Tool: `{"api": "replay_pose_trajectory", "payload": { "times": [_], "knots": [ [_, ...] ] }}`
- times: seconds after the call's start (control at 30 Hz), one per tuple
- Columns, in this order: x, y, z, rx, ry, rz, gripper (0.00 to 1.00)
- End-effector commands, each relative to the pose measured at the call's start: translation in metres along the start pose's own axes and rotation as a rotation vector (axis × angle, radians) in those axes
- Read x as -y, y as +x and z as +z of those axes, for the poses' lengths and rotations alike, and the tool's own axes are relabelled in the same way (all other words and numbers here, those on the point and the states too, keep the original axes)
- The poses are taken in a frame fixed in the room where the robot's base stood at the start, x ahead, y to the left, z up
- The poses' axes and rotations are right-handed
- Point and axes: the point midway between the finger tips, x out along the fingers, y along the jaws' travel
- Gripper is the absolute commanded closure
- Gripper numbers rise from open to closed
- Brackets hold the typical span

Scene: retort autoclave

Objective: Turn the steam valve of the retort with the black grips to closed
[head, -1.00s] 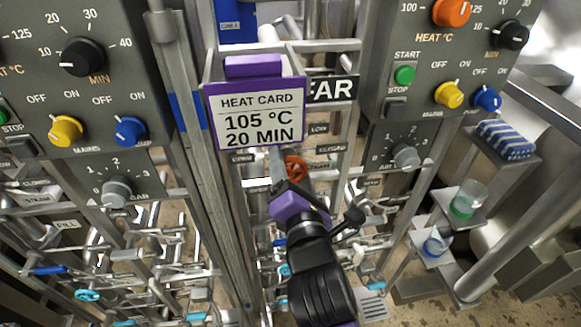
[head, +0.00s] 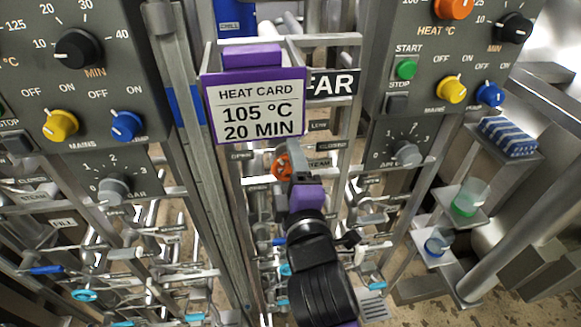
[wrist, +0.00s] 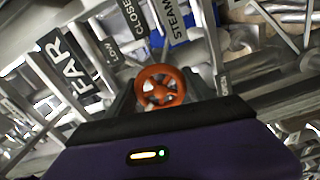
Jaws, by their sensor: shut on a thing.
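An orange-red handwheel (head: 283,166) sits on the pipework under the purple heat card, beside a STEAM label (head: 318,164) and a CLOSED label (head: 331,146). My gripper (head: 297,165) is at the wheel. In the wrist view the handwheel (wrist: 160,90) lies between the two grey fingers of my gripper (wrist: 162,95), which are shut on it. The STEAM label (wrist: 178,27) and CLOSED label (wrist: 133,17) show there too. My wrist hides part of the pipework below. No black grips can be made out for certain.
The heat card (head: 254,110) reads 105 °C, 20 MIN, next to a FAR sign (head: 331,85). Control panels (head: 140,75) stand left and right, with rails and pipes close around my arm. Jars (head: 468,198) stand on small shelves at the right.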

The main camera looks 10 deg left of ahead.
Motion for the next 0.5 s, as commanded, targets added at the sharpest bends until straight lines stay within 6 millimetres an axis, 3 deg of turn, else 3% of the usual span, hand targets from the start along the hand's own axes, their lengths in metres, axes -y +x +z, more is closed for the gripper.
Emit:
{"api": "replay_pose_trajectory", "payload": {
  "times": [0.5],
  "knots": [
    [0.0038,0.0003,0.0013,0.003,0.491,0.000,0.79]
  ]
}}
